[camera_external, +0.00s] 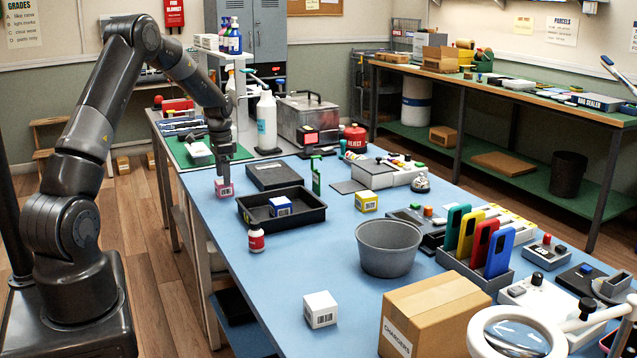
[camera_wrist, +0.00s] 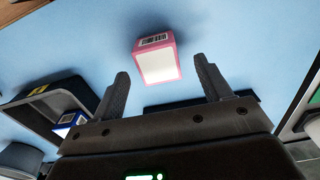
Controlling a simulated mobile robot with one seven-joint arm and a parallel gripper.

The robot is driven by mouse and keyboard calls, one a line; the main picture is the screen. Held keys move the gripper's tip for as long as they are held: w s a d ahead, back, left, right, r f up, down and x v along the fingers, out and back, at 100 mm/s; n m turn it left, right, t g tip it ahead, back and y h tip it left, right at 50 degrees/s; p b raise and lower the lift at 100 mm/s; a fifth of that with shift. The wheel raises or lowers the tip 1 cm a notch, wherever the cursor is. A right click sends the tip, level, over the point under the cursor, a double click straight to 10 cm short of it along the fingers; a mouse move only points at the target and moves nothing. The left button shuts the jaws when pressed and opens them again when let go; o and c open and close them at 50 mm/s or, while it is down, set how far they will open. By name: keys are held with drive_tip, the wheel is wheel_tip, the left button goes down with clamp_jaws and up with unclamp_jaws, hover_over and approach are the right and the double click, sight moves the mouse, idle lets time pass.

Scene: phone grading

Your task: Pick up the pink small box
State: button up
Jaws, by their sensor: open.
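The pink small box (camera_external: 224,187) stands on the blue table near its left edge, and it has a white label with a barcode. In the wrist view the pink small box (camera_wrist: 157,60) lies ahead of the fingers, roughly midway between their tips. My gripper (camera_external: 222,168) is just above the box in the external view. In the wrist view my gripper (camera_wrist: 160,68) has its fingers apart with nothing held between them. I cannot tell whether a finger touches the box.
A black tray (camera_external: 306,219) holding a blue box (camera_external: 280,206) lies just right of the pink box. A dark flat case (camera_external: 275,175) is close behind.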

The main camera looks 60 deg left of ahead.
sight(224, 188)
wheel_tip(224, 188, down, 4)
drive_tip(key=shift+d+f, duration=0.1)
drive_tip(key=c, duration=1.1)
